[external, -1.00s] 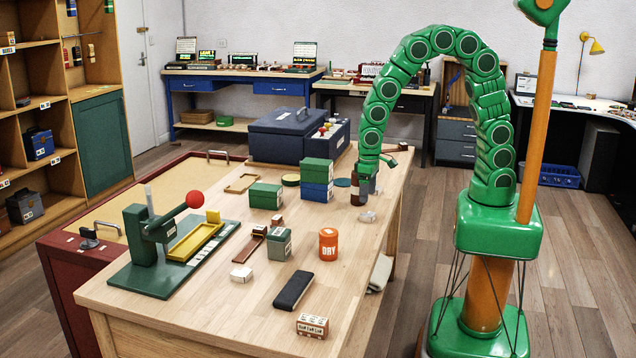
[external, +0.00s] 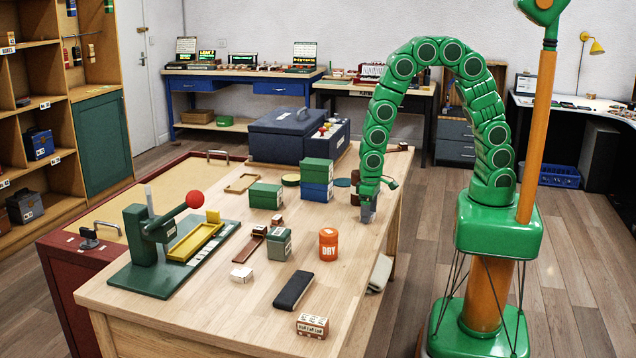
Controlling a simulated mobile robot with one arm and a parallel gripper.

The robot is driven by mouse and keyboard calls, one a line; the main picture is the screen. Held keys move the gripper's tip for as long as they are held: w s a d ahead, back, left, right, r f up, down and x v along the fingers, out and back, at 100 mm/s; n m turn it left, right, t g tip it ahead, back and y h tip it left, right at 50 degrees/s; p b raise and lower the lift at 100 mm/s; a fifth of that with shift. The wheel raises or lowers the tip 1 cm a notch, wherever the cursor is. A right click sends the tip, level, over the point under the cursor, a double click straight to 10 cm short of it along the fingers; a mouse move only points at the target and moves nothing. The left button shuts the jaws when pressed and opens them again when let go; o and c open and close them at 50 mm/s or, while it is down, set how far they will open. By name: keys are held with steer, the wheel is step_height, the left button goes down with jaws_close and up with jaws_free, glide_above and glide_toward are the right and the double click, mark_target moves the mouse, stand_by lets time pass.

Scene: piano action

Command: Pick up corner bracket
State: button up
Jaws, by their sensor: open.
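My gripper (external: 368,212) points down at the right side of the wooden workbench, with its grey fingers low near the bench top. It is open. A small pale grey piece, which may be the corner bracket, lay on the bench at this spot a moment earlier. It is now hidden behind or between my fingers, and I cannot tell whether they touch it.
Stacked green and blue boxes (external: 316,180) and an orange tin (external: 328,244) stand further left. The workbench (external: 345,290) is bare in front of my gripper.

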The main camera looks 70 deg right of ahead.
steer(key=c, duration=1.1)
steer(key=shift+r, duration=0.15)
